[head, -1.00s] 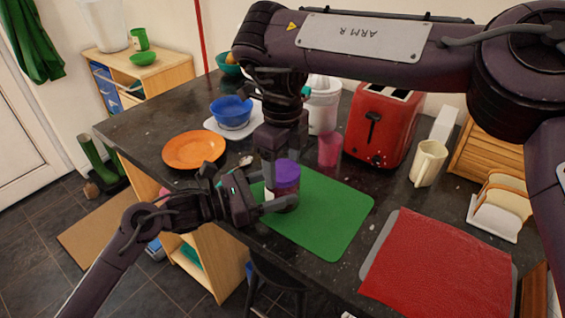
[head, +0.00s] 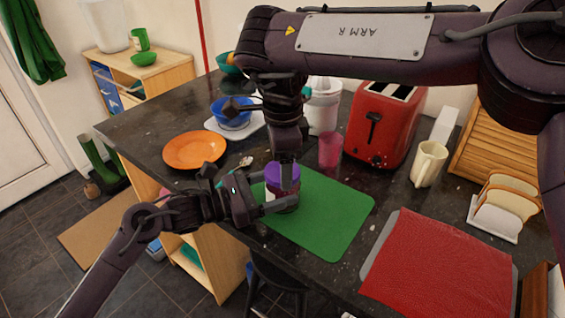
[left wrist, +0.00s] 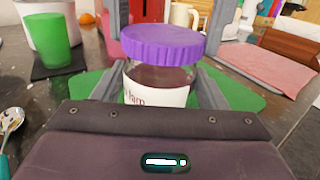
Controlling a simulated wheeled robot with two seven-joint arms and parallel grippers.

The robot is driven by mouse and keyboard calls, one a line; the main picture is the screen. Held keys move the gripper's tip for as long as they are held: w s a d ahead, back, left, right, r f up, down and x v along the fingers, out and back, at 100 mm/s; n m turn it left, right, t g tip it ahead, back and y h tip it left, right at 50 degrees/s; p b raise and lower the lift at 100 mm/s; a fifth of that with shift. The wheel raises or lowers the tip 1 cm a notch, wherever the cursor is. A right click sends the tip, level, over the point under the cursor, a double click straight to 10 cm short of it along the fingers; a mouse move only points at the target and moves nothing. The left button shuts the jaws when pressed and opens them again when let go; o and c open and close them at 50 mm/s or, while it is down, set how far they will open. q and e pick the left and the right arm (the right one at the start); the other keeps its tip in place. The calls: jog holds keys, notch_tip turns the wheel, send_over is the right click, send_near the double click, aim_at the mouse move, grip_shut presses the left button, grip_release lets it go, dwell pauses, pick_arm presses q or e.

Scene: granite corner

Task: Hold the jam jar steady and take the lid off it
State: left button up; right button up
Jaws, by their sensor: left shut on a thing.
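The jam jar (head: 284,203), with a white label, stands upright on the green mat (head: 335,215). Its purple lid (head: 281,175) sits on top, and both show large in the left wrist view, the jar (left wrist: 158,90) below the lid (left wrist: 162,43). My left gripper (head: 279,206) is shut on the jar's body from the side, one finger at each side of the glass. My right gripper (head: 286,158) points down from above over the lid. In the left wrist view its two grey fingers stand apart, either side of the lid with gaps, so it is open.
An orange plate (head: 194,150) and a blue bowl (head: 231,112) lie to the left and behind. A pink cup (head: 330,150), a red toaster (head: 382,125) and a cream jug (head: 428,163) stand behind right. A red mat (head: 440,268) lies at the front right.

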jog(key=shift+r, duration=0.15)
jog(key=shift+r, duration=0.95)
jog(key=shift+r, duration=2)
pick_arm(q)
jog(key=o, duration=2)
jog(key=shift+c, duration=0.2)
jog(key=shift+a, duration=0.1)
